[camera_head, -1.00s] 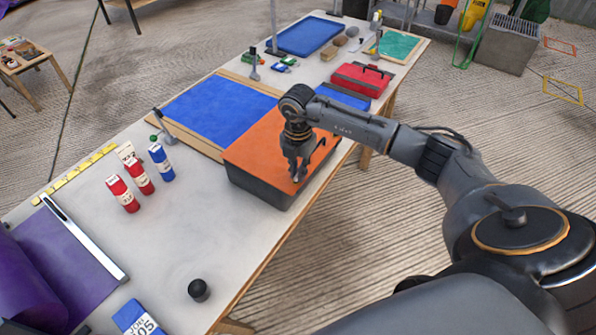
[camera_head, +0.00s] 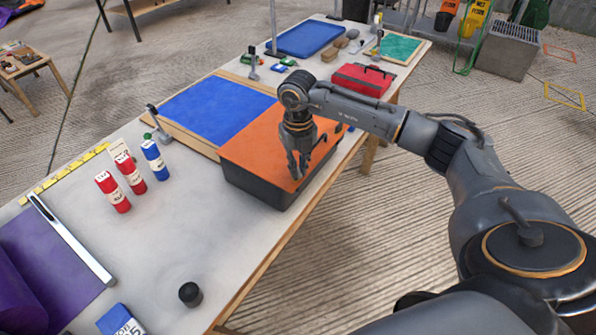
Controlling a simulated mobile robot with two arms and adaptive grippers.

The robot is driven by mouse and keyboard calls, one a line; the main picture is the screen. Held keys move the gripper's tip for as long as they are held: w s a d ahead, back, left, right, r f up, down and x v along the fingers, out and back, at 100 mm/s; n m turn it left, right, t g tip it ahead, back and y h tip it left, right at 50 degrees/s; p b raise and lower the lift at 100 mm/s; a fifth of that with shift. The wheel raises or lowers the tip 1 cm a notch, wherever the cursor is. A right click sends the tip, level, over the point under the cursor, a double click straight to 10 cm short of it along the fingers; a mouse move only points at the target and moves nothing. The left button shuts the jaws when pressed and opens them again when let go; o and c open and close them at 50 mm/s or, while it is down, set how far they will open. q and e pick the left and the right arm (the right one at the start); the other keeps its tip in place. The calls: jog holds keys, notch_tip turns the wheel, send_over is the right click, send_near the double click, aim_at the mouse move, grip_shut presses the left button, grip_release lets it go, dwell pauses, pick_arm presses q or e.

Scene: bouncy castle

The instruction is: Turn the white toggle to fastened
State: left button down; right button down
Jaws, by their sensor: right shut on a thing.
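My right gripper (camera_head: 298,174) reaches down onto the orange panel (camera_head: 262,136) that covers the dark grey box (camera_head: 255,187) at the table's front edge. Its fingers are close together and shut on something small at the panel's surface. The white toggle is not clearly visible; the fingers cover that spot, so I cannot tell which way it is turned. A black handle or strap (camera_head: 306,152) shows beside the gripper on the panel's right part. My left gripper is not in view.
A blue panel (camera_head: 205,110) in a wooden frame lies behind the box. A black knob (camera_head: 190,294) is on the near table. A red case (camera_head: 362,79) stands beyond the box. The grey tabletop (camera_head: 150,235) has free room.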

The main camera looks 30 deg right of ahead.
aim_at(298, 170)
jog(key=n+b, duration=0.1)
jog(key=n, duration=0.2)
jog(key=shift+f+n+b, duration=0.1)
jog(key=shift+n+b, duration=0.2)
jog(key=shift+b, duration=0.1)
jog(key=shift+n+b, duration=0.7)
jog(key=shift+n, duration=0.9)
jog(key=c, duration=1.4)
grip_release()
notch_tip(298, 170, up, 12)
jog(key=shift+r, duration=0.15)
